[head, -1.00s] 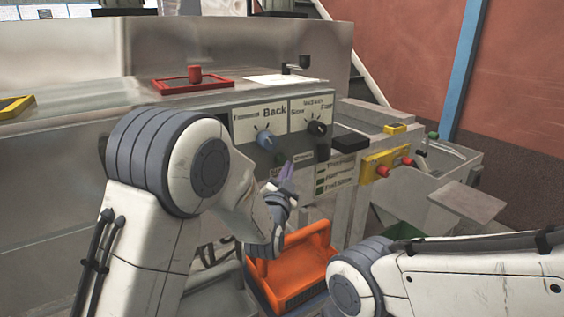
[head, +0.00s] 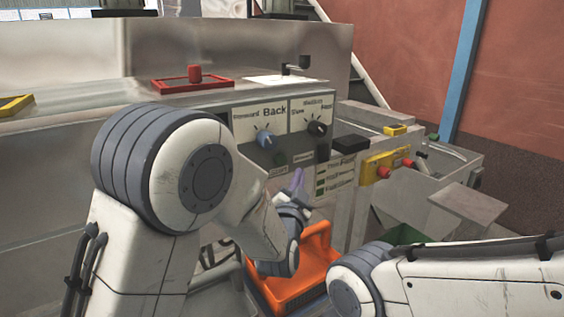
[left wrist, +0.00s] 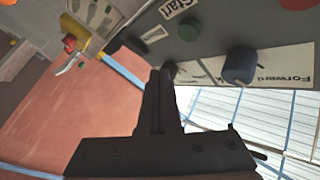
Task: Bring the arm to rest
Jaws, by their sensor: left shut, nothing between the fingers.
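My left gripper (head: 297,182) is in front of the machine's control panel (head: 247,121), below its knobs. In the left wrist view its dark fingers (left wrist: 160,90) are together with nothing between them. The blue knob (head: 264,138) and the black knob (head: 317,129) sit on the panel. The blue knob also shows in the left wrist view (left wrist: 240,66), right of the fingers and apart from them. My right arm lies across the lower right of the head view, and its gripper is out of frame.
An orange crate-like object (head: 318,262) stands below my left forearm. A yellow box with red buttons (head: 380,165) and a metal trough (head: 400,200) are to the right. A red-framed part (head: 193,80) lies on the machine top. A blue post (head: 462,75) stands by the red wall.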

